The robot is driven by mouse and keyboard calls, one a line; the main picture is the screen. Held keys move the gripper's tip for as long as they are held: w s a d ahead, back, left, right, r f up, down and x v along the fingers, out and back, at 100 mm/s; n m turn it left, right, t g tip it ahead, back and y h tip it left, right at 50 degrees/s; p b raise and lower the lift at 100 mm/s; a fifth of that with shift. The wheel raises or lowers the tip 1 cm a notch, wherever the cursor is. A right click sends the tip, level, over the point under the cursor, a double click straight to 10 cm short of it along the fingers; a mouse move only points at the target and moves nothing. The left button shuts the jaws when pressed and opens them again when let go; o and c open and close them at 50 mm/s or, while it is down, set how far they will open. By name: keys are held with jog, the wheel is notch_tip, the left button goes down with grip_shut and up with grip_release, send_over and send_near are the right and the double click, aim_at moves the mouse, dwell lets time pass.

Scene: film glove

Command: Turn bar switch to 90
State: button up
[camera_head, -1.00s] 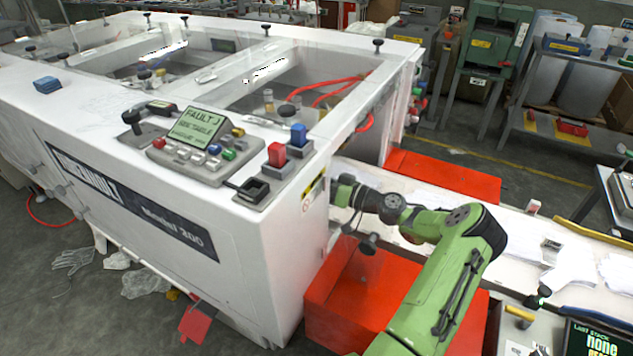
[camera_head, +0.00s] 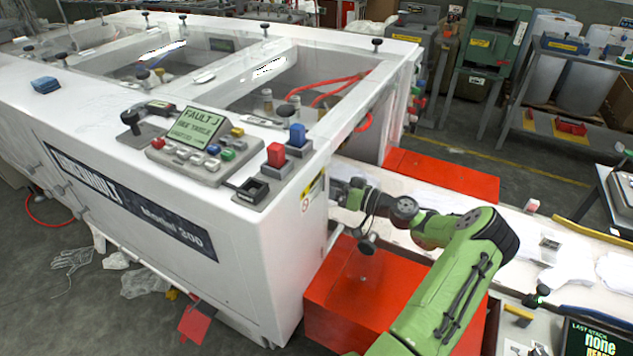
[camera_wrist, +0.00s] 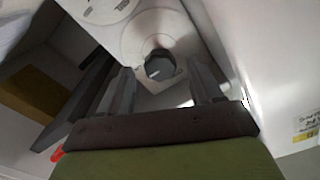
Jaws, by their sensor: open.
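In the wrist view a dark round knob (camera_wrist: 159,66) with a small pale mark sits on a light, round-edged plate (camera_wrist: 140,32); it appears to be the bar switch, but its angle is hard to read. My gripper (camera_wrist: 161,78) is open, with one dark finger to each side of the knob in the picture. I cannot tell whether the fingers touch it. The switch is not visible there.
A control panel with a green fault display (camera_head: 196,128) and a red switch (camera_head: 276,154) is on top of the machine. Red boxes (camera_head: 345,290) stand beside its right end, below my arm. A white conveyor (camera_head: 515,235) runs off to the right.

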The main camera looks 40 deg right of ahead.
jog(key=v, duration=1.2)
jog(key=shift+s, duration=0.3)
